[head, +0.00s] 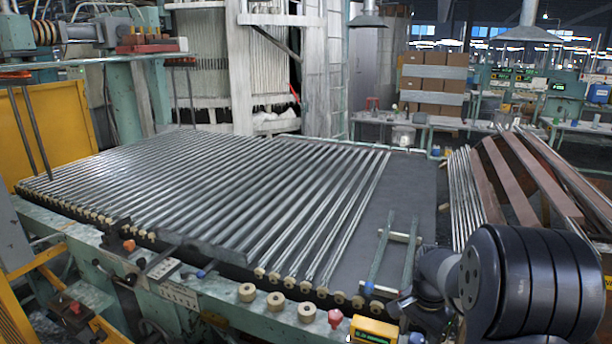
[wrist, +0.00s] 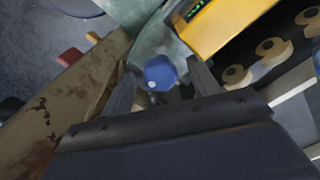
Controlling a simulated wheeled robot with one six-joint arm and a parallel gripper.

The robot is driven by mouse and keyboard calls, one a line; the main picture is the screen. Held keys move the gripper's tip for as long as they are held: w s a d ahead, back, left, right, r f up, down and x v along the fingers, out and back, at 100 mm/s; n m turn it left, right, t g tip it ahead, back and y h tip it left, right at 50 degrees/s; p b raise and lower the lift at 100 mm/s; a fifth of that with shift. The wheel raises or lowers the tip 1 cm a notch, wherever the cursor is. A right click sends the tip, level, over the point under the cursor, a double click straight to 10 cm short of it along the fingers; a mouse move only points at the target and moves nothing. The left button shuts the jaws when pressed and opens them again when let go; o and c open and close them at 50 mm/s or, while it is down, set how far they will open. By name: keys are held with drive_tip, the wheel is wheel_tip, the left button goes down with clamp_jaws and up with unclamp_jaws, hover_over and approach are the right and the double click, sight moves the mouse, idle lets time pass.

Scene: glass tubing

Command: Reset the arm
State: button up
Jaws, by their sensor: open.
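My arm (head: 530,280) shows at the lower right of the head view, bent down beside the front right corner of the glass tubing table. My gripper (wrist: 166,88) shows in the wrist view with its two dark fingers apart. A blue knob (wrist: 160,72) appears between or just beyond the fingertips; I cannot tell whether they touch it. No held object is visible. In the head view my gripper cannot be made out behind the arm and the frame edge.
The table (head: 405,190) carries many parallel glass tubes (head: 230,190). A yellow device (head: 374,330) sits at its front edge, also in the wrist view (wrist: 225,22), near rollers (wrist: 237,76). A red knob (head: 335,318) is beside it. Long tubes and brown boards (head: 505,180) lie at right.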

drive_tip(key=n, duration=0.3)
drive_tip(key=shift+n, duration=0.4)
drive_tip(key=n, duration=1.1)
drive_tip(key=shift+r, duration=0.75)
drive_tip(key=shift+r, duration=0.15)
